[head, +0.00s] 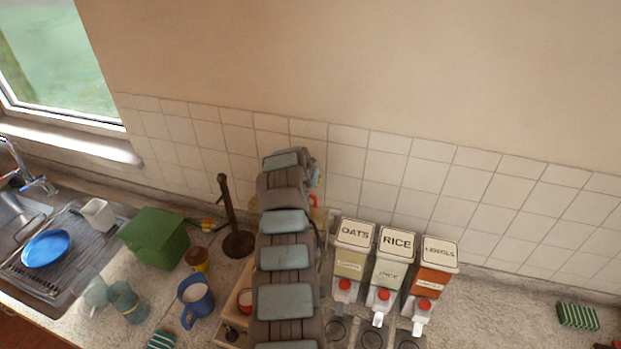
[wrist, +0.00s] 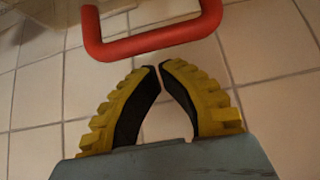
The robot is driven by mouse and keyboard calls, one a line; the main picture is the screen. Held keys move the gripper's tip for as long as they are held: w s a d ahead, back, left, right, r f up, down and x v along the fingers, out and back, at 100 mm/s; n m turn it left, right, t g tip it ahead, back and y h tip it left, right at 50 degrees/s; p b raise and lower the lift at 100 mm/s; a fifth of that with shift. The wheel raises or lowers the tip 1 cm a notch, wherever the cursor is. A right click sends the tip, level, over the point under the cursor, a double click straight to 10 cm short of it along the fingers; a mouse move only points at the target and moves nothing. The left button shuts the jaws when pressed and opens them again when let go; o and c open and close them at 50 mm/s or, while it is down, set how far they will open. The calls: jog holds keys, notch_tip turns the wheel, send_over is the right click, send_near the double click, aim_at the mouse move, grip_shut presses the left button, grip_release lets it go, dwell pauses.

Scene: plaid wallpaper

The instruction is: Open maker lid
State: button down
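A red U-shaped handle (wrist: 155,42) crosses the top of the wrist view. A small red piece, probably the same handle, shows beside my arm in the head view (head: 312,201). The maker and its lid are mostly hidden behind my arm, so I cannot tell the lid's position. My gripper (wrist: 158,68) has yellow ribbed fingers with black inner pads. Its tips are almost together with nothing between them. They appear just below the handle in the wrist picture, apart from it.
Dispensers marked OATS (head: 351,262) and RICE (head: 390,268), plus a third (head: 432,280), stand right of my arm. A dark paper-towel stand (head: 233,225), blue mug (head: 195,302) and green box (head: 153,238) are left. The tiled wall (head: 400,170) is close behind.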

jog(key=shift+s+a+p, duration=0.25)
jog(key=shift+s, duration=0.4)
jog(key=shift+s+a+p, duration=0.2)
jog(key=shift+s+p, duration=0.05)
jog(key=shift+s, duration=0.35)
jog(key=shift+s+r, duration=0.1)
jog(key=shift+s+a+r+t+h+b, duration=0.1)
jog(key=shift+s+a+r+t+b, duration=0.25)
jog(key=shift+s, duration=0.4)
jog(key=shift+s+a+r+t+h+b, duration=0.15)
jog(key=shift+s+t+b, duration=0.3)
jog(key=shift+s, duration=0.3)
jog(key=shift+s+a+r+t+h+b, duration=0.1)
jog(key=shift+s+a+r+t+b, duration=0.15)
jog(key=shift+s+b, duration=0.4)
